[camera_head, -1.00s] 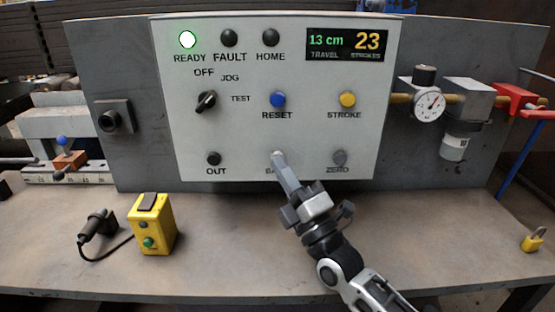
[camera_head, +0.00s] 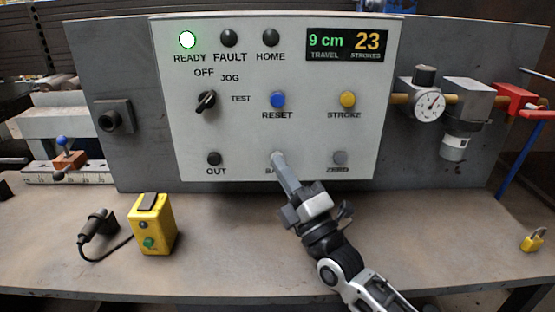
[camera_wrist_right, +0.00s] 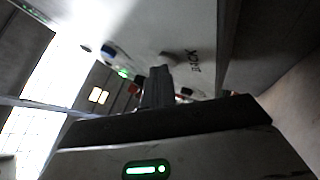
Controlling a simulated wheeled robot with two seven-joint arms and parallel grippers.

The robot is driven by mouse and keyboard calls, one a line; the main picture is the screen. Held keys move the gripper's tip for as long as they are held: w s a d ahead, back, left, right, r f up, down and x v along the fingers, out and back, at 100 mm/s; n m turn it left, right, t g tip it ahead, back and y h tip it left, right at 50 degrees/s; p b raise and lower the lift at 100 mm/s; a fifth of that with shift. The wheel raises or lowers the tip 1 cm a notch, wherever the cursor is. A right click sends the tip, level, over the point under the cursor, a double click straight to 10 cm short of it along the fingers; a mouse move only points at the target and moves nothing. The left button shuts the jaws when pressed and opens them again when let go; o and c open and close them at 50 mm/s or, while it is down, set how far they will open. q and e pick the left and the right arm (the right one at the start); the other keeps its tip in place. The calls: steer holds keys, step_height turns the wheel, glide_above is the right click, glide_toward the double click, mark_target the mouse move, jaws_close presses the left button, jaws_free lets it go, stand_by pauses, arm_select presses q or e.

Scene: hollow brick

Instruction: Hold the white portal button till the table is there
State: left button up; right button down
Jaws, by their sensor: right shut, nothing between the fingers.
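The pale control panel (camera_head: 300,135) stands upright at the back of the bench. My right gripper (camera_head: 280,166) is shut and empty, its tips at the button marked BACK in the bottom row, covering most of it and part of its label. Only a pale edge shows there, so I cannot see how far it is pressed. In the right wrist view the shut fingers (camera_wrist_right: 157,86) point at the panel beside the BACK label (camera_wrist_right: 196,62). The display (camera_head: 347,45) reads 9 cm travel and 23 strokes. The READY lamp (camera_head: 188,39) glows green. My left gripper is not in view.
The OUT button (camera_head: 214,158) and ZERO button (camera_head: 340,158) flank the tips. The selector knob (camera_head: 206,101), blue RESET (camera_head: 278,99) and yellow STROKE (camera_head: 347,99) sit above. A yellow box (camera_head: 151,224) and padlock (camera_head: 532,240) lie on the bench. A pale machine (camera_head: 62,118) stands left.

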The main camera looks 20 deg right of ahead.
stand_by(0.8)
stand_by(0.8)
stand_by(0.7)
steer(key=shift+s, duration=0.15)
steer(key=shift+s+a+p, duration=0.2)
steer(key=shift+s+p, duration=0.4)
steer(key=shift+s, duration=0.1)
